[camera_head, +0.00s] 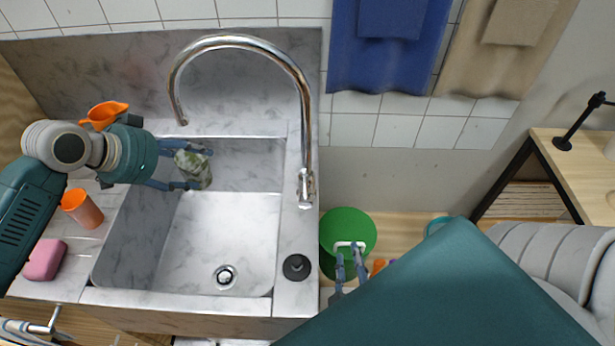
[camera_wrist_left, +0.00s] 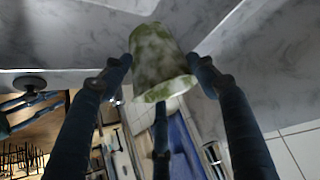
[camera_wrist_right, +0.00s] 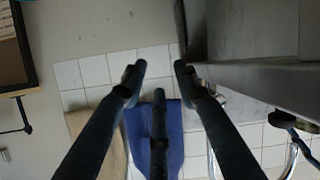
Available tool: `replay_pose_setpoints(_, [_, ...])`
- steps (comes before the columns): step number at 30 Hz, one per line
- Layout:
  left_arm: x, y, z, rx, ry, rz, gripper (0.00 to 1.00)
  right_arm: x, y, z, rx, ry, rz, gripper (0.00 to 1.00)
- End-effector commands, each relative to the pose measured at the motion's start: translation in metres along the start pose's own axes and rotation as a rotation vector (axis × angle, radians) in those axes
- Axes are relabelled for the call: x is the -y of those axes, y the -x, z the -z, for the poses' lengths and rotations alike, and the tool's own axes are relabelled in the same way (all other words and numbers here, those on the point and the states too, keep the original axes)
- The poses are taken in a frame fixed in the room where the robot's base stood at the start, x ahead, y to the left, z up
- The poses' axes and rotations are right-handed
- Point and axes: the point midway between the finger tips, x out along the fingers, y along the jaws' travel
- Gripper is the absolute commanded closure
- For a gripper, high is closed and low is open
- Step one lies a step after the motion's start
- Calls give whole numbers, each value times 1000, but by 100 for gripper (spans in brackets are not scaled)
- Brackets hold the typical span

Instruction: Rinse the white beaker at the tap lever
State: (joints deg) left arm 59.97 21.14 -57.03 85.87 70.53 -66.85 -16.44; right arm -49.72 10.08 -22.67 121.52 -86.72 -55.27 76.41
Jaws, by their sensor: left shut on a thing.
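The white beaker (camera_head: 195,172) is blotched with green all over. My left gripper (camera_head: 188,167) is shut on it and holds it in the back left of the sink basin (camera_head: 230,230). It also shows between the fingers in the left wrist view (camera_wrist_left: 160,60). The chrome tap (camera_head: 300,90) arches over the basin, its spout end above and slightly left of the beaker. No water shows. The tap lever (camera_head: 306,186) is at the tap's base, on the right. My right gripper (camera_head: 350,272) is open and empty, right of the sink front; my arm hides part of that area.
An orange cup (camera_head: 82,208), an orange jug (camera_head: 105,115) and a pink sponge (camera_head: 44,260) are on the left ledge. A black round stopper (camera_head: 296,267) lies on the right ledge. A green bucket (camera_head: 348,228) is beyond my right gripper. Blue (camera_head: 385,50) and beige towels (camera_head: 510,50) hang behind.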

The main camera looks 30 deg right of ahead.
Motion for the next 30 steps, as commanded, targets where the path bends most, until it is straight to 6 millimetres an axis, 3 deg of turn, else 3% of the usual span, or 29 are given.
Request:
replay_pose_setpoints(1, [0, 0, 0, -1, 0, 0, 67, -5, 8, 26, -56, -49, -10, 69])
replay_pose_setpoints(3, [0, 0, 0, -1, 0, 0, 67, -5, 18, 61, -137, -114, -10, 69])
replay_pose_setpoints(9, [0, 0, 0, 0, 0, 0, 67, 12, 46, 131, -325, -250, 55, 69])
replay_pose_setpoints(14, [0, 0, 0, 0, 0, 0, 67, 23, 59, 156, -395, -298, 96, 69])
replay_pose_setpoints(18, [0, 0, 0, -1, 0, 0, 67, 25, 56, 166, -413, -309, 105, 69])
replay_pose_setpoints(30, [0, 0, 0, 0, 0, 0, 67, 28, -12, 196, -414, -310, 104, 69])
